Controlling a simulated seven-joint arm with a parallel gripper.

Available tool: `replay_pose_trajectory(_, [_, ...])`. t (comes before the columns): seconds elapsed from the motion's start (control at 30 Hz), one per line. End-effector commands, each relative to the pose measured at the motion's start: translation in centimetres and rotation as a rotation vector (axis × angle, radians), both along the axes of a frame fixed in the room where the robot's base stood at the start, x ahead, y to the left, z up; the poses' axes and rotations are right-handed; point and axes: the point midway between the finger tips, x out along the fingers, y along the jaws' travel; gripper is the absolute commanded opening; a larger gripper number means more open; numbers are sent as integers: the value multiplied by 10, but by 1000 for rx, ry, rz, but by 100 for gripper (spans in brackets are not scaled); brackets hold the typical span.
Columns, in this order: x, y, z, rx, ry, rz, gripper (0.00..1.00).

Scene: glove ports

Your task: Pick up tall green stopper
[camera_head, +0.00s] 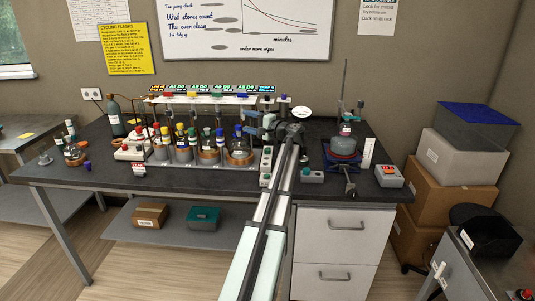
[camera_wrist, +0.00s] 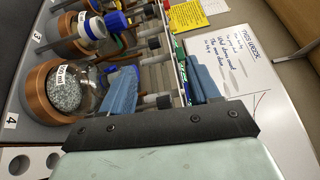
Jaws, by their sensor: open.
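My gripper (camera_head: 253,124) is open and empty at the right end of the rack on the bench. In the wrist view its two blue fingers (camera_wrist: 161,84) stand apart, with the rack's edge and dark-tipped parts seen between and beyond them. A green piece (camera_head: 217,96) sits on the white rack shelf, left of my gripper. I cannot tell which is the tall green stopper. A green strip (camera_wrist: 181,50) shows beside the fingers in the wrist view; its shape is partly hidden.
Flasks with coloured stoppers stand in a grey block; one round flask in a copper-coloured holder (camera_wrist: 65,92) is close to my gripper. The white shelf (camera_head: 205,99) runs above them.

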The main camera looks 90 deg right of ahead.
Motion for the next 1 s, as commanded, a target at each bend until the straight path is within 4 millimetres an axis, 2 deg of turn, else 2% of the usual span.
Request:
replay_pose_trajectory(0.03, [-12,-12,-3,3,27,-33,61])
replay_pose_trajectory(0.37, [-47,-56,-27,-12,253,-185,61])
replay_pose_trajectory(0.7, [-86,-110,-48,-91,650,-311,61])
replay_pose_trajectory(0.87, [-91,-128,-55,-120,848,-272,61])
replay_pose_trajectory(1.0, [-86,-139,-60,-124,1027,-160,61])
